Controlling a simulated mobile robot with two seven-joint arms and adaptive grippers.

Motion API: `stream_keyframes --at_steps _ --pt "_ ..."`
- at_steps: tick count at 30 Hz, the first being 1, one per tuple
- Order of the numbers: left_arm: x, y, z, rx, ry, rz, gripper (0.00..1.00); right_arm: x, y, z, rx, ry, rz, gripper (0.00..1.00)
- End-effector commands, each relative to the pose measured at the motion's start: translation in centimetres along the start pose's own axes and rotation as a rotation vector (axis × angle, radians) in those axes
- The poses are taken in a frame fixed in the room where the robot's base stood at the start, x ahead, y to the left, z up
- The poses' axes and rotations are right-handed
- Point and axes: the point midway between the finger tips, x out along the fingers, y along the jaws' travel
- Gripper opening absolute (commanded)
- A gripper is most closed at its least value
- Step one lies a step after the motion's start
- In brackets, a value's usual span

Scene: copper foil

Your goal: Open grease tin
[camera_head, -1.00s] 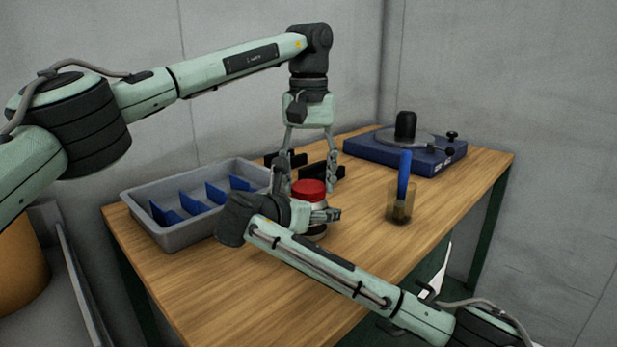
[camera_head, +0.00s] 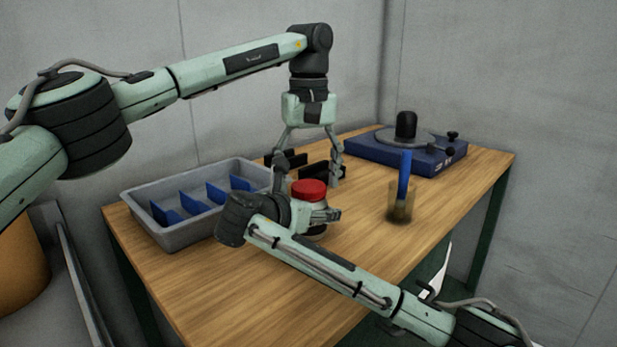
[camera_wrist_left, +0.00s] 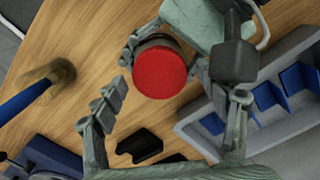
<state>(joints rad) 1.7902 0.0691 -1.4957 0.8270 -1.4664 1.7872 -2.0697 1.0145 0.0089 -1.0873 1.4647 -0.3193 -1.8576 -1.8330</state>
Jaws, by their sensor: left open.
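The grease tin (camera_head: 317,232) stands on the table with its red lid (camera_head: 309,188) on top. The lid shows from above in the left wrist view (camera_wrist_left: 159,73). My left gripper (camera_head: 308,180) points down from above, open, its fingers apart on either side of and behind the lid. In the left wrist view its fingers (camera_wrist_left: 170,108) spread wide with the lid beyond them, off centre. My right gripper (camera_head: 316,214) comes in low from the front, its fingers on both sides of the tin body, seemingly closed on it. It partly hides the tin.
A grey tray (camera_head: 165,235) with blue dividers stands left of the tin. Black holders (camera_head: 322,171) stand behind it. A cup (camera_head: 400,208) with a blue-handled brush stands to the right. A blue device (camera_head: 385,153) sits at the back. The wooden front area is clear.

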Motion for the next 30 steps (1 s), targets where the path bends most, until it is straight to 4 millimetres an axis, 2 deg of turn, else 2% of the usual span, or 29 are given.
stream_keyframes --at_steps 4,12,17,25,30 --pt "-0.7 0.0 0.0 0.0 0.0 0.0 0.74 0.1 -0.1 0.1 0.001 0.0 -0.002 0.0" --pt "-4.1 0.1 0.1 0.001 0.001 0.002 0.74 0.1 -0.1 -0.1 -0.003 0.002 -0.003 0.0" --pt "-4.8 0.1 0.1 0.014 0.0 0.0 0.71 0.1 -0.1 -0.1 -0.002 0.001 -0.003 0.0" --pt "-7.5 0.1 0.0 0.242 -0.001 -0.002 0.71 0.1 -0.1 -0.1 -0.001 0.001 -0.003 0.0" --pt "-6.9 0.0 0.0 0.298 -0.005 -0.002 0.71 0.1 -0.1 0.0 -0.001 0.001 -0.002 0.0"
